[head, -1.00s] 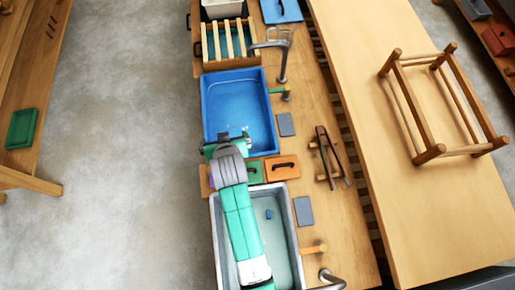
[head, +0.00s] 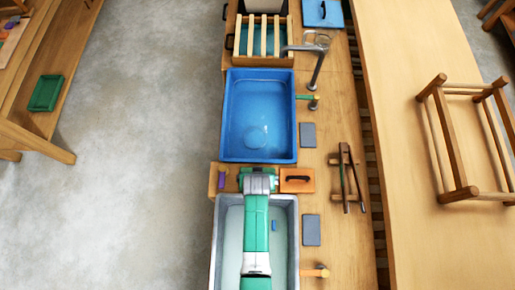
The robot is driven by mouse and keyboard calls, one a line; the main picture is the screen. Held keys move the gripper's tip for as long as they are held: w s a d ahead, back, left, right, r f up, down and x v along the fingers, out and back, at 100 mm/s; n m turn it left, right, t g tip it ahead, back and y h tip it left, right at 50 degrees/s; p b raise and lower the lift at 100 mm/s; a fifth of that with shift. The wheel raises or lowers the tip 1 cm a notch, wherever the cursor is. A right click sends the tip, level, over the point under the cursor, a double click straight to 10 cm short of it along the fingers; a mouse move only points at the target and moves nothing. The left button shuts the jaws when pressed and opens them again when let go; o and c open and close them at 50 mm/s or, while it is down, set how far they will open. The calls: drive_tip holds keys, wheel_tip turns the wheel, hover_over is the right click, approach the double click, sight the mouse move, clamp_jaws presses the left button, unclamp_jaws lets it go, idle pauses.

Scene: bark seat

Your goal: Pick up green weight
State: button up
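My arm reaches up over the grey sink. Its end, with my gripper (head: 258,182), is over the wooden strip between the grey sink and the blue basin. I see it from above, and its fingers are hidden under the wrist, so I cannot tell whether they are open or shut. No green weight shows clearly. The place just left of the orange block, where a green block with a dark handle showed earlier, is covered by my green and grey wrist. The orange block (head: 297,180) with a black handle lies just right of my wrist.
The blue basin (head: 229,115) is beyond my wrist. The grey sink (head: 292,240) is below my arm, with a small blue block (head: 274,226) inside. A purple item (head: 222,179) lies left of my wrist. A wooden rack (head: 346,180) and grey slabs are at right.

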drive_tip(key=shift+w+f, duration=0.25)
drive_tip(key=shift+f, duration=0.3)
drive_tip(key=c, duration=1.2)
drive_tip(key=shift+r, duration=0.1)
drive_tip(key=shift+c, duration=0.6)
drive_tip(key=shift+r, duration=0.55)
drive_tip(key=p+v, duration=0.1)
drive_tip(key=v, duration=0.1)
drive_tip(key=shift+r, duration=0.35)
drive_tip(key=s+r+p, duration=0.1)
drive_tip(key=s, duration=1.4)
drive_tip(key=shift+r, duration=0.15)
